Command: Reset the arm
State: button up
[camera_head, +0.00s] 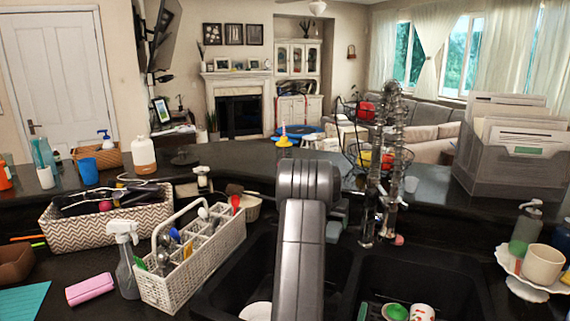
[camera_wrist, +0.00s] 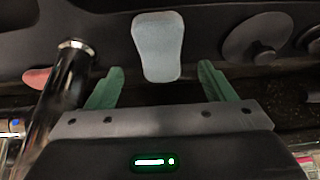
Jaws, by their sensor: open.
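My gripper (camera_wrist: 158,88) shows in the wrist view with its two green fingers spread apart and nothing between them. A pale blue-grey rounded object (camera_wrist: 158,48) lies beyond the fingertips, apart from them. In the head view my arm rises in the middle, in front of the double sink (camera_head: 395,268), and hides part of it. The gripper itself cannot be made out in the head view.
A faucet (camera_head: 378,190) stands behind the sink; a dark metal post (camera_wrist: 68,85) is close left of my fingers. A white utensil caddy (camera_head: 190,270), spray bottle (camera_head: 126,262) and woven basket (camera_head: 100,225) crowd the left. A file box (camera_head: 505,165) and cake stand (camera_head: 525,285) are right.

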notch_tip(320, 180, up, 5)
jog(key=s+a+f+n+y+p, duration=0.1)
jog(key=s+a+f+n+p, duration=0.1)
jog(key=s+a, duration=0.6)
jog(key=s+a+f+n+p, duration=0.2)
jog(key=s+a+f+p, duration=0.3)
jog(key=s, duration=0.7)
jog(key=shift+s+a+f+n+y+p, duration=0.15)
jog(key=shift+s+a+n+y+p, duration=0.2)
jog(key=shift+a+p, duration=1.1)
jog(key=shift+a+b, duration=0.3)
jog(key=shift+b, duration=0.3)
